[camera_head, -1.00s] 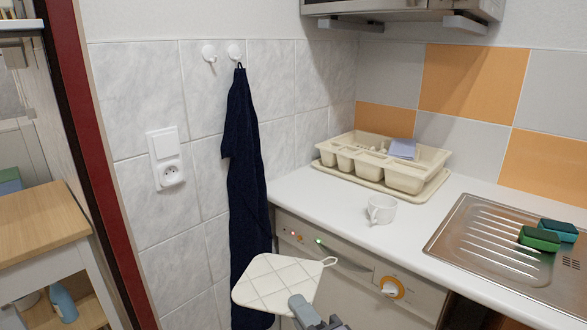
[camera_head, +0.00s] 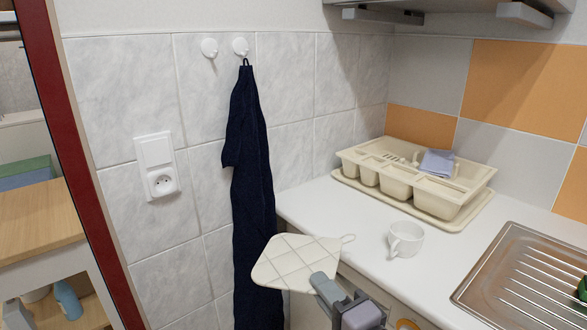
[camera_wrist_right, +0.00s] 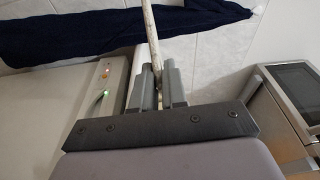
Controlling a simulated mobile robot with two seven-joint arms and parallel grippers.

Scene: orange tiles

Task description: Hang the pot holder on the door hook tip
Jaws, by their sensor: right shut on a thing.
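The pot holder (camera_head: 292,262) is a cream quilted square with a loop at its right corner. My right gripper (camera_head: 328,288) is shut on its edge and holds it in front of the dark towel and counter front. In the right wrist view the pot holder (camera_wrist_right: 152,38) shows edge-on between the closed fingers (camera_wrist_right: 157,88). Two round white hooks are on the tiled wall: a bare left hook (camera_head: 209,47) and a right hook (camera_head: 240,46) bearing the towel. The pot holder is well below and apart from both. My left gripper is not in view.
The dark blue towel (camera_head: 250,180) hangs down the wall. A socket and switch plate (camera_head: 157,165) is left of it. On the counter (camera_head: 330,215) stand a white mug (camera_head: 405,239) and a beige cutlery tray (camera_head: 455,205). A wooden-topped cart (camera_head: 40,222) is at the left.

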